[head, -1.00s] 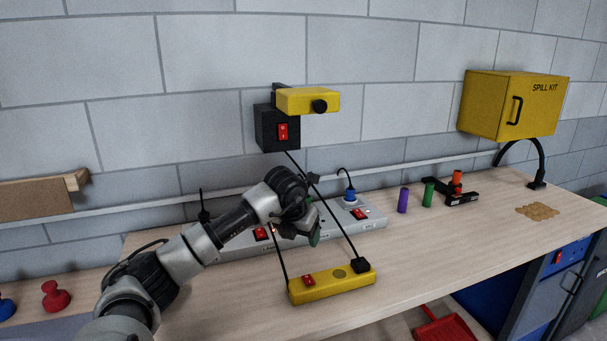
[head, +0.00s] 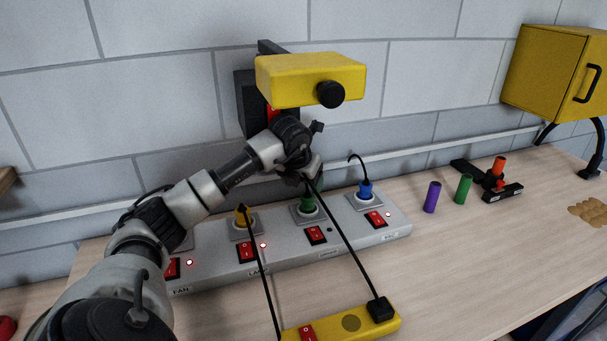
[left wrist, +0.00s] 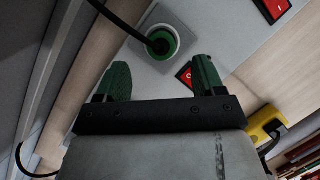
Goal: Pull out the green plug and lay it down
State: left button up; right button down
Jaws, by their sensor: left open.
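The green plug (head: 308,202) stands in a socket of the grey power strip (head: 345,243), between a yellow plug (head: 242,217) and a blue plug (head: 365,190). My left gripper (head: 309,182) is just above the green plug and partly covers its top. In the left wrist view the green plug (left wrist: 162,42) is seated in its square socket, with a black cord from its top. The open fingers of my left gripper (left wrist: 161,68) are on either side of it, with the plug a little beyond the tips. I cannot tell whether they touch it. My right gripper is not in view.
Red switches (head: 316,235) line the strip's front. A yellow box (head: 296,332) with black cords lies in front. A yellow unit (head: 305,82) hangs on the wall above my arm. Purple (head: 431,197) and green (head: 463,189) cylinders stand right. The bench is bare at front right.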

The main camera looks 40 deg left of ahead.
aim_at(308, 196)
pick_arm(q)
jog(key=p+x, duration=0.1)
jog(key=x, duration=0.4)
jog(key=shift+f, duration=0.3)
jog(key=shift+w+f, duration=0.25)
jog(key=shift+f, duration=0.3)
jog(key=c, duration=1.1)
jog(key=shift+r, duration=0.15)
jog(key=shift+r+p, duration=1.1)
jog(key=shift+r, duration=0.35)
